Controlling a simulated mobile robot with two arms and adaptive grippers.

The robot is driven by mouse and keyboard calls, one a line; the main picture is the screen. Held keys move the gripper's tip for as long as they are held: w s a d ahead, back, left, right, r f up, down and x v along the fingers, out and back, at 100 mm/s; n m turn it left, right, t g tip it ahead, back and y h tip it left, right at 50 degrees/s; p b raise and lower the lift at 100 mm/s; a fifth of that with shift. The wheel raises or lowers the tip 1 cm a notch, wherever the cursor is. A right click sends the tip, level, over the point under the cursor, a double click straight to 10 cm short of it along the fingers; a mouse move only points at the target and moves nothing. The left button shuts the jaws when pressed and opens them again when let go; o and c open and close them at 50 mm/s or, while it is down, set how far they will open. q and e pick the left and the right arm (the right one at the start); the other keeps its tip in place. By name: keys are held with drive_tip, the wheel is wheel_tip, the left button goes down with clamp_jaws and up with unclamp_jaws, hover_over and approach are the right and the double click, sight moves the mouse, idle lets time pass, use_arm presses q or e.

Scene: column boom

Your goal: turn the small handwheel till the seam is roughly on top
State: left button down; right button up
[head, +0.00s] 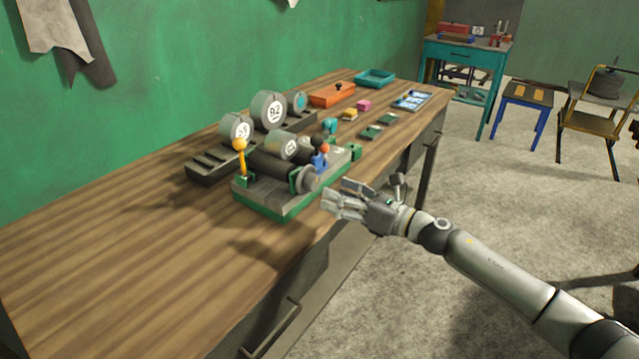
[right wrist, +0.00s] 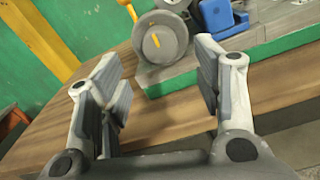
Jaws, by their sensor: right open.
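A green-based bench fixture (head: 270,206) stands near the front edge of the wooden bench. A small grey wheel (head: 305,179), which looks like the handwheel, sits on its front side. In the right wrist view the round grey wheel (right wrist: 161,42) faces me, with a small knob or hub on its face. I cannot make out a seam on it. My right gripper (head: 332,198) is in front of the fixture, a little right of the wheel and apart from it. In the right wrist view its fingers (right wrist: 160,70) are spread with nothing between them. My left gripper is out of view.
A yellow-handled lever (head: 240,158) and a blue part (head: 319,163) stand on the fixture beside the wheel. An orange box (head: 332,95) and a teal tray (head: 375,78) are farther back. The near left bench top is clear.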

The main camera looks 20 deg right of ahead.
sight(317, 185)
drive_tip(key=shift+p+x, duration=0.45)
drive_tip(key=shift+x, duration=2.35)
drive_tip(key=shift+c, duration=0.4)
drive_tip(key=c, duration=0.9)
